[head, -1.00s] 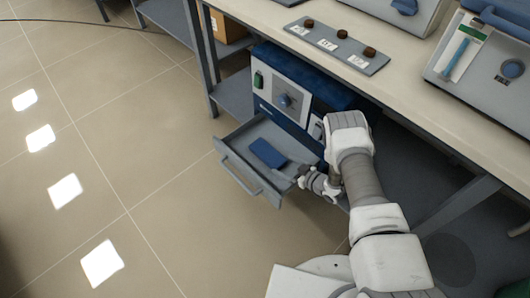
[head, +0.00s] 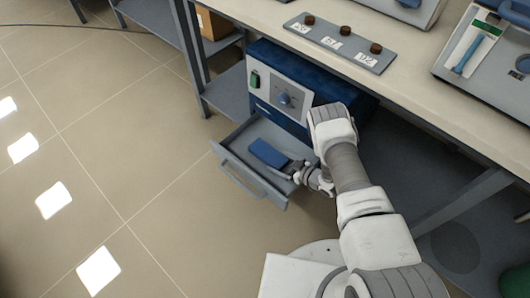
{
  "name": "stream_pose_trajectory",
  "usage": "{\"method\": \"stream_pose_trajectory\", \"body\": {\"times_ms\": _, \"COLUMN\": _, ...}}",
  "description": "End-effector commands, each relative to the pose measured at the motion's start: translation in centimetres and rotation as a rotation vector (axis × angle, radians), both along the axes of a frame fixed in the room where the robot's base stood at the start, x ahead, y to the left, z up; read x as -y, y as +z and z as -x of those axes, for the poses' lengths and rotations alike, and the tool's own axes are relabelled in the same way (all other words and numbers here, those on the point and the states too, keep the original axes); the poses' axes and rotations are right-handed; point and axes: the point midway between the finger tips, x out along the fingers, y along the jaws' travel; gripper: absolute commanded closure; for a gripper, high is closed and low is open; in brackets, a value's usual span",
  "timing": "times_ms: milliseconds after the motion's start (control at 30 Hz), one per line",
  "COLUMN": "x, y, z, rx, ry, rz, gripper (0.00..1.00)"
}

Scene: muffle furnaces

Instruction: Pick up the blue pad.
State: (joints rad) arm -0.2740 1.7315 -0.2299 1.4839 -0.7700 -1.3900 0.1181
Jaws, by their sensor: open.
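The blue pad (head: 268,153) lies in the open grey drawer (head: 243,178) low on the front of a blue furnace (head: 282,64) under the bench. My gripper (head: 288,169) is at the right side of the drawer, its fingers close to the right end of the pad. It is open. I cannot tell whether the fingers touch the pad or sit on either side of it. My arm comes in from the lower right and hides part of the furnace front.
The bench top (head: 395,88) overhangs the furnace, with a grey strip (head: 340,43) of labelled dark knobs on it. A bench leg (head: 187,62) stands left of the furnace. The drawer's handle and walls surround the pad. The tiled floor at left is clear.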

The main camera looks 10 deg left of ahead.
Motion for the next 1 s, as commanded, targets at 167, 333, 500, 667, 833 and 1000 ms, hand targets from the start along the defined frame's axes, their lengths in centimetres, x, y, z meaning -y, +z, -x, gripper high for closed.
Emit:
{"method": "stream_pose_trajectory", "body": {"times_ms": 167, "x": 0.11, "y": -0.07, "z": 0.05, "rx": 0.0, "ry": 0.0, "rz": 0.0, "gripper": 0.0}}
{"method": "stream_pose_trajectory", "body": {"times_ms": 333, "x": 0.1, "y": -0.06, "z": 0.05, "rx": 0.0, "ry": 0.0, "rz": 0.0, "gripper": 0.0}}
{"method": "stream_pose_trajectory", "body": {"times_ms": 500, "x": 0.09, "y": -0.07, "z": 0.04, "rx": 0.0, "ry": 0.0, "rz": 0.0, "gripper": 0.31}}
{"method": "stream_pose_trajectory", "body": {"times_ms": 667, "x": 0.09, "y": -0.06, "z": 0.04, "rx": 0.0, "ry": 0.0, "rz": 0.0, "gripper": 0.59}}
{"method": "stream_pose_trajectory", "body": {"times_ms": 833, "x": 0.09, "y": -0.05, "z": 0.04, "rx": 0.0, "ry": 0.0, "rz": 0.0, "gripper": 0.66}}
{"method": "stream_pose_trajectory", "body": {"times_ms": 1000, "x": 0.09, "y": 0.23, "z": 0.03, "rx": 0.0, "ry": 0.0, "rz": 0.0, "gripper": 0.66}}
